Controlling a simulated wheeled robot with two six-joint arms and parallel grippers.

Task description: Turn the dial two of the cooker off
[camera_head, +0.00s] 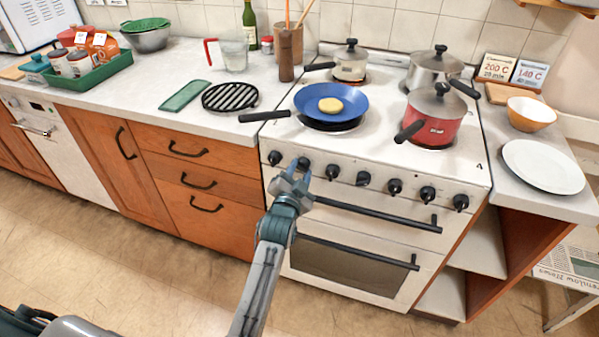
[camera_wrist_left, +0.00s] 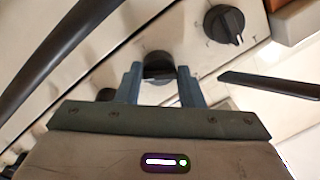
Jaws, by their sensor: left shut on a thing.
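The cooker (camera_head: 342,190) is white, with a row of several black dials along its front panel. The second dial from the left (camera_head: 304,163) is at the jaws of my left gripper (camera_head: 293,184), which reaches up from below. In the left wrist view, that black dial (camera_wrist_left: 158,66) sits between the two fingers of my left gripper (camera_wrist_left: 160,88), which is shut on it. Its lower part is partly hidden there, and I cannot read its setting. The first dial (camera_head: 275,158) is beside it on the left, the third (camera_head: 333,173) on the right. My right gripper is not in view.
A blue pan (camera_head: 345,98) holding a yellow round item stands on the hob, its handle (camera_head: 264,116) jutting out left above the dials. A red pot (camera_head: 431,127) stands to the right. The black upper oven handle (camera_head: 380,215) lies below the dials.

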